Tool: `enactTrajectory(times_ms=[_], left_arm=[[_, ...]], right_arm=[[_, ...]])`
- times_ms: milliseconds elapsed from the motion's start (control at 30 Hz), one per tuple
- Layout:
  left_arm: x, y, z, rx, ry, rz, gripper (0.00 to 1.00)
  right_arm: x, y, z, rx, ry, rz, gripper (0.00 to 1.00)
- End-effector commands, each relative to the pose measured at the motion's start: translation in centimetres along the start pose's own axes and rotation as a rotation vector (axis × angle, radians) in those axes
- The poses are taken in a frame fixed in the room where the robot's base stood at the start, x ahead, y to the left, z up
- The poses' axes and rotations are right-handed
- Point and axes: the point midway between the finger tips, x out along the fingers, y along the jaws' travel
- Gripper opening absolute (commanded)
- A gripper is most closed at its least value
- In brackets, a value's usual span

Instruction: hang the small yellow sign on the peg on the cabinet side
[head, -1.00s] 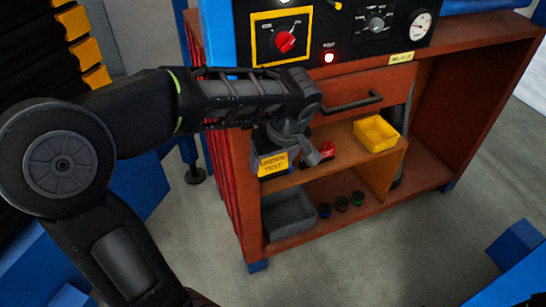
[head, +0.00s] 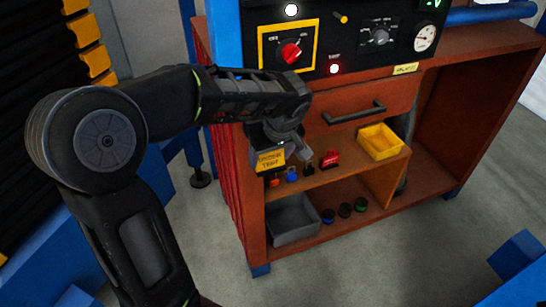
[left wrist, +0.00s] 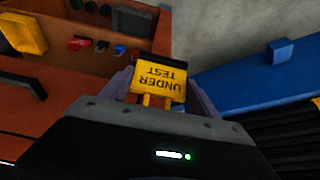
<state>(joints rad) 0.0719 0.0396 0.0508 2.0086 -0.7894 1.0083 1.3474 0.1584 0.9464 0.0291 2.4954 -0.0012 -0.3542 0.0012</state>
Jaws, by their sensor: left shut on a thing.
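The small yellow sign (head: 271,160), with dark "UNDER TEST" lettering, is held in my left gripper (head: 290,148) in front of the cabinet's open shelves. In the left wrist view the sign (left wrist: 160,80) sits between the two fingers, its lettering upside down, with a dark strip along its far edge. My left gripper (left wrist: 155,95) is shut on it. The orange-brown cabinet (head: 232,170) stands behind, its left side partly covered by my arm. I cannot make out the peg on the cabinet side. My right gripper is not in view.
The upper shelf holds a yellow bin (head: 380,141), a red item (head: 330,159) and small coloured parts. A grey bin (head: 292,220) and several round knobs are below. A drawer handle (head: 354,113) sticks out near my left gripper. Floor in front is clear.

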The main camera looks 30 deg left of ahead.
Motion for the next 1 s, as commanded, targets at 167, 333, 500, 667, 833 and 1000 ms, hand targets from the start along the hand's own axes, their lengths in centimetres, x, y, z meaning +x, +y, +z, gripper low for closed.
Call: enactTrajectory(times_ms=[167,333,500,667,833,1000], left_arm=[[0.4,0.0,-1.1,-0.002,0.0,-0.001,0.3],[0.8,0.1,-2.1,-0.001,0.0,-0.001,0.3],[1.4,0.1,-3.1,-0.002,0.001,0.0,0.3],[2.4,0.1,-3.5,-0.001,0.001,0.0,0.3],[2.6,0.1,-3.7,0.0,0.001,0.0,0.3],[2.6,0.1,-3.8,0.001,0.001,0.0,0.3]], right_arm=[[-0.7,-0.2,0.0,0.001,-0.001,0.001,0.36],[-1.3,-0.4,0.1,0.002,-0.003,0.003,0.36],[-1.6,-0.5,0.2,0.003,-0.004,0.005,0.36],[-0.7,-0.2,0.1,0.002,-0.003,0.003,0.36],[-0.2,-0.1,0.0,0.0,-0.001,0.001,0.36],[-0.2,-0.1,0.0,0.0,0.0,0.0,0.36]])
